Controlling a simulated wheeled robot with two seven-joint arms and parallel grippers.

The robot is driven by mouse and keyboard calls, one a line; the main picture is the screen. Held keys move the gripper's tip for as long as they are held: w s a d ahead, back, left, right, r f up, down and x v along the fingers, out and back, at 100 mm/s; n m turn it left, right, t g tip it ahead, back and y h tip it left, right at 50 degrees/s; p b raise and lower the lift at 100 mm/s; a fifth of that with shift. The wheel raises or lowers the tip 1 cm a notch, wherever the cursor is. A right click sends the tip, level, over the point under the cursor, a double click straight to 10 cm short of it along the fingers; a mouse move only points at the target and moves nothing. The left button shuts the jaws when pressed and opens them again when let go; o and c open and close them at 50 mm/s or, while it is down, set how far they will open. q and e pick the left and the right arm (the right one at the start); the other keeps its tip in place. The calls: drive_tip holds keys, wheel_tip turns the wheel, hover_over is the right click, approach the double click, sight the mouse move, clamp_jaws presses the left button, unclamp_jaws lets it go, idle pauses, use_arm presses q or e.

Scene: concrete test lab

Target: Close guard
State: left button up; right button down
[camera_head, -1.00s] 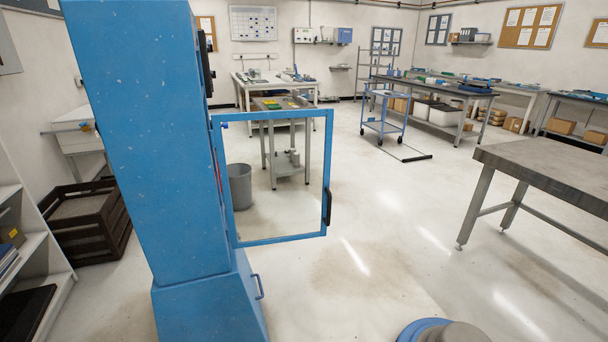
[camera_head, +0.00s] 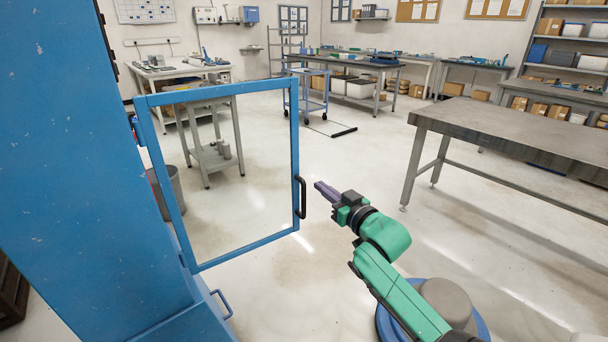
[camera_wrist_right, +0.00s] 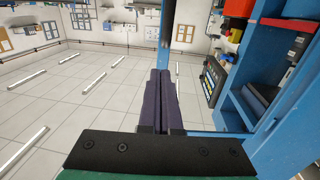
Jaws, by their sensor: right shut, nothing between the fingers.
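The guard (camera_head: 230,258) is a blue-framed clear door that stands swung out from the blue machine (camera_head: 95,170) at the left of the head view. Its black handle (camera_head: 301,197) is on the frame's right edge. My right gripper (camera_head: 319,188) is shut and empty, just right of the handle with a small gap visible; I cannot tell the depth. In the right wrist view the shut dark fingers (camera_wrist_right: 160,95) point at a blue upright bar (camera_wrist_right: 182,45), probably the guard's frame. The open machine interior (camera_wrist_right: 262,75) shows at the right there. My left gripper is not in view.
A grey steel table (camera_head: 520,135) stands at the right. A grey bin (camera_head: 172,190) and a small grey stand (camera_head: 213,155) show through or behind the guard. A blue drawer-like base handle (camera_head: 222,304) sits low on the machine. The floor between guard and table is clear.

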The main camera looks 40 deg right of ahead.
sight(298, 168)
drive_tip(key=w, duration=0.6)
drive_tip(key=w+d, duration=0.1)
drive_tip(key=w, duration=0.2)
drive_tip(key=shift+d+p, duration=0.1)
drive_tip(key=shift+p, duration=0.25)
drive_tip(key=shift+w, duration=0.1)
